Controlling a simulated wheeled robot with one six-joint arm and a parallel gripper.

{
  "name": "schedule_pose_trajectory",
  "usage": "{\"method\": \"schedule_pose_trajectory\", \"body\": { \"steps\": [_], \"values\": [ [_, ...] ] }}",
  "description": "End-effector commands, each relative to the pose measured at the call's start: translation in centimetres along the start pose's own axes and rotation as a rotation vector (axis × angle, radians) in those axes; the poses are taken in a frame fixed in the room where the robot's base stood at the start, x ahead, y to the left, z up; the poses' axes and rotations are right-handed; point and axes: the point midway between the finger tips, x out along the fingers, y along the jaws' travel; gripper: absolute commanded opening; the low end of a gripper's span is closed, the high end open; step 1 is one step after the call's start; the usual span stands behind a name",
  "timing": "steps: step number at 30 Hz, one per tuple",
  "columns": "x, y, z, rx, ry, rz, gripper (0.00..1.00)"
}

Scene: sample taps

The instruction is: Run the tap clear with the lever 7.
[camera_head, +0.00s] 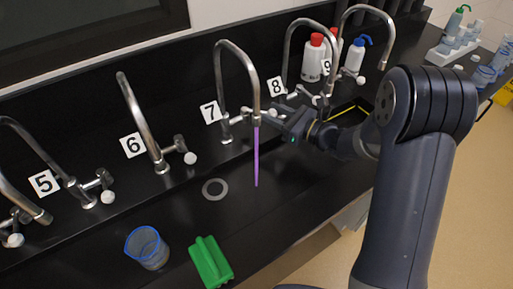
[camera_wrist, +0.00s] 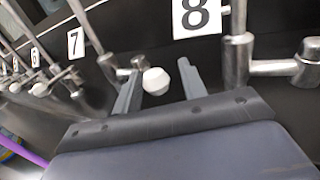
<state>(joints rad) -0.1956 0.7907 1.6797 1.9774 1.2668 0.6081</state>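Tap 7 (camera_head: 221,85) is a tall curved metal tap beside the "7" label (camera_head: 211,112). A purple stream (camera_head: 256,160) falls from its spout; it also shows at the lower left of the wrist view (camera_wrist: 22,152). My gripper (camera_head: 283,117) is at the right of tap 7's base, with its fingertips hard to make out there. In the wrist view my gripper (camera_wrist: 160,84) is open, one finger on each side of the white knob of lever 7 (camera_wrist: 156,81). Gaps show beside the knob, narrower on the left; contact cannot be told.
Taps 5 (camera_head: 52,160) and 6 (camera_head: 138,115) stand to the left, tap 8 (camera_head: 290,55) close on the right. A blue-rimmed beaker (camera_head: 148,250) and a green block-like object (camera_head: 210,262) stand in front. A grey ring (camera_head: 215,189) lies left of the stream. Bottles (camera_head: 313,60) stand behind.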

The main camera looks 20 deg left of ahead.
Motion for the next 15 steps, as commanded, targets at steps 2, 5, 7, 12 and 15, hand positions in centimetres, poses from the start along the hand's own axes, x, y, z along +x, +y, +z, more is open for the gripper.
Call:
{"method": "schedule_pose_trajectory", "body": {
  "steps": [2,5,7,12,15],
  "values": [
    [0.0,0.3,-0.1,0.0,0.0,0.001,0.4],
    [-0.1,0.4,-0.1,0.0,0.0,0.0,0.4],
    [-0.7,0.3,0.0,-0.001,0.0,-0.002,0.4],
    [-2.7,0.3,-0.1,0.0,0.0,-0.003,0.4],
    [-3.9,0.3,-0.1,0.0,0.001,-0.004,0.4]
  ]
}}
